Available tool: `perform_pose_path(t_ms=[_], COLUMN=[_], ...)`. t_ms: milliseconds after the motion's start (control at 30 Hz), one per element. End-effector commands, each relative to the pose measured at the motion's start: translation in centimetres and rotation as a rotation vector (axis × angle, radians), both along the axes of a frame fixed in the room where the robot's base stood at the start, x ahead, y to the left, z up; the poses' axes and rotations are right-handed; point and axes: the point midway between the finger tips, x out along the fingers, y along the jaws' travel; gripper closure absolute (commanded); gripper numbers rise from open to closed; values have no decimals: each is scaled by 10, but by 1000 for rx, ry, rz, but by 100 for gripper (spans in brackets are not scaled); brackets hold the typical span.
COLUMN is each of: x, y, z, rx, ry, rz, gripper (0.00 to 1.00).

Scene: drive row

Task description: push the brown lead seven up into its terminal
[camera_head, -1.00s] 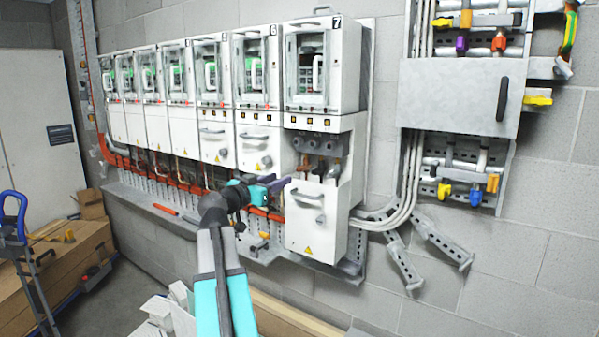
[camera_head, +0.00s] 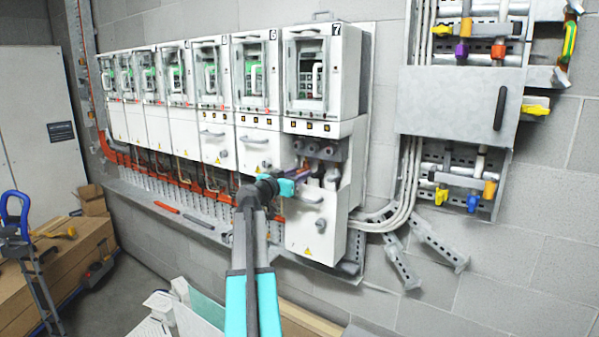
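Drive seven (camera_head: 319,85) is the rightmost cabinet in the row, marked 7. Its lower cover (camera_head: 314,222) hangs below an open terminal bay with several dark round terminals (camera_head: 325,152) along its top. Short lead ends (camera_head: 329,178) show below them; a brownish patch near my fingers may be the brown lead, but it is too small and partly covered to be sure. My gripper (camera_head: 304,172), with a teal body and purplish fingers, reaches from the left to the bay's left part. Its fingertips overlap the lead ends, and I cannot tell whether they touch or hold one.
Several similar drives stand left of drive seven, with orange cabling (camera_head: 183,182) and a grey ledge (camera_head: 165,212) below. A grey panel (camera_head: 459,95) with coloured handles is on the wall to the right. Cardboard boxes (camera_head: 70,260) and a blue-handled trolley (camera_head: 22,230) stand lower left.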

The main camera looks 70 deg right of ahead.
Motion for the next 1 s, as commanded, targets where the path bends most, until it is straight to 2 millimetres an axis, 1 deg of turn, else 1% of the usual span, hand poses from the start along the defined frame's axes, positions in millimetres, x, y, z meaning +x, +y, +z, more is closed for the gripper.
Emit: perform_pose_path(t_ms=[33,133,467,600,667,700,867,1000], x=[-1,-2,-2,-2,-2,-2,-1,-5], y=[-5,-8,-9,-9,-9,-9,-9,-11], z=[1,0,-1,-1,0,0,0,1], rx=[1,0,0,0,0,0,-1,-2], ry=[0,0,0,0,0,0,0,0], rz=[-1,0,1,1,1,2,3,-1], gripper=[64,64,64,88,98,100,100,100])
